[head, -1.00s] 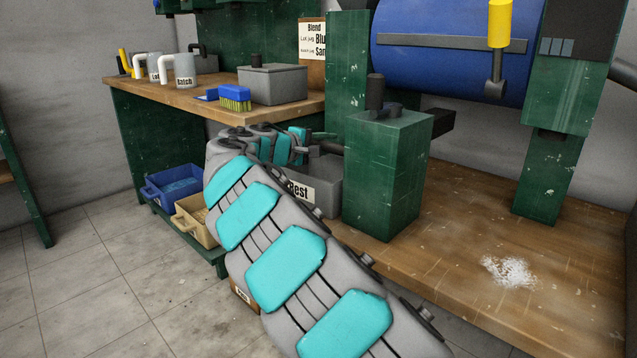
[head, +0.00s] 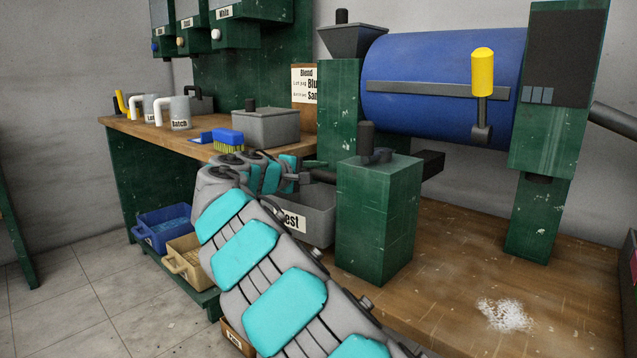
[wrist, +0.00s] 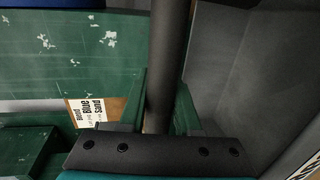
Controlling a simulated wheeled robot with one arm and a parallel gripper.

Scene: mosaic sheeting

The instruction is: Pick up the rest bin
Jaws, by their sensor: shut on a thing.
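The rest bin (head: 318,222) is a grey open bin with a white "Rest" label. In the head view it sits left of the green post, its left part hidden behind my arm. My gripper (head: 300,176) is at the bin's upper edge. In the wrist view my gripper's green fingers (wrist: 158,100) are shut on a dark round bar (wrist: 168,45), the bin's handle. The bin's grey inside (wrist: 235,75) shows at right, with a corner of its label. Its underside is hidden, so I cannot tell its clearance.
A green post (head: 375,225) stands close to the bin's right, on a wooden bench (head: 450,285). Behind are a blue drum (head: 440,85) and a grey lidded box (head: 265,127). Blue (head: 165,228) and tan (head: 183,262) bins sit low at left.

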